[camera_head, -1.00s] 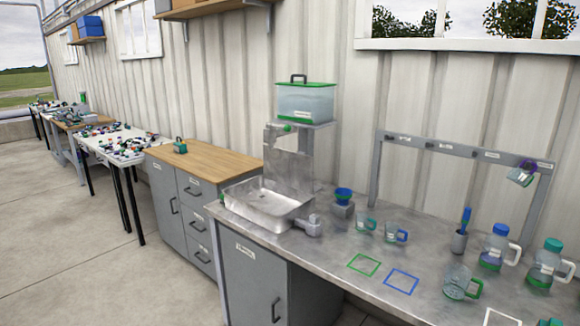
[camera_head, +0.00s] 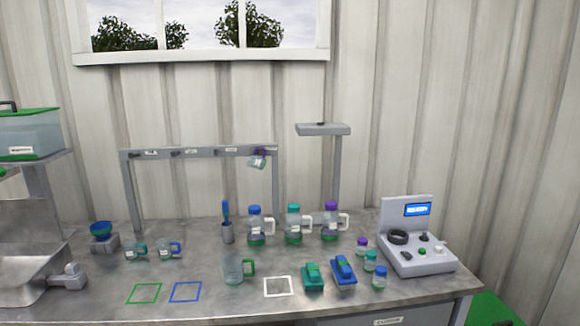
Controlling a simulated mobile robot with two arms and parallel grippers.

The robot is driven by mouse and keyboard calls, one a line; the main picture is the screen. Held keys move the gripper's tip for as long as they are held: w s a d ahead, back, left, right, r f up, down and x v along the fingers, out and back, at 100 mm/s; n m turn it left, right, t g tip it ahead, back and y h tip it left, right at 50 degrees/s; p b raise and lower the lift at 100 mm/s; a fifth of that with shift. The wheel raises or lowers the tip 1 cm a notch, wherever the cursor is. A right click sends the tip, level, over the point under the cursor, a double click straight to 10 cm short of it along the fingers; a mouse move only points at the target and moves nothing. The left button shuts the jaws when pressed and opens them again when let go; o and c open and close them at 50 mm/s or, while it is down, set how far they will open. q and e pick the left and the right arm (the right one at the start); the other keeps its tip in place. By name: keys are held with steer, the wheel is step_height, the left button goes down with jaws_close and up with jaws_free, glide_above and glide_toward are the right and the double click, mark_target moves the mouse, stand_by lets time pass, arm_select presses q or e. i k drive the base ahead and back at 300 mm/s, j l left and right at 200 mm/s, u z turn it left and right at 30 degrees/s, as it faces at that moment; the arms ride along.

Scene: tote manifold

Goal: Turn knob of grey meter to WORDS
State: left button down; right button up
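The grey meter (camera_head: 421,258) stands at the right end of the metal bench. It has an upright back panel with a lit blue display (camera_head: 417,210); the text on it is too small to read. Its sloped top carries a dark ring-shaped part (camera_head: 398,237), a dark knob (camera_head: 423,237), a green button (camera_head: 422,251), a pale knob or button (camera_head: 438,249) and another small dark part (camera_head: 407,255). I cannot read any labels around the knobs. Neither of my grippers is in view.
Small jars (camera_head: 370,260) stand just left of the meter. Teal and blue blocky items (camera_head: 314,277) sit near the front edge. Several bottles with handles (camera_head: 293,226) stand behind them. A grey rack (camera_head: 198,151) and basin (camera_head: 30,262) are further left.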

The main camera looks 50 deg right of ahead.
mark_target(423, 238)
steer(key=z, duration=2.3)
steer(key=i+l, duration=0.3)
steer(key=i+l+u, duration=0.15)
steer(key=i+l, duration=0.15)
steer(key=l, duration=0.25)
steer(key=i+l, duration=0.25)
steer(key=l, duration=0.15)
steer(key=i+u, duration=0.05)
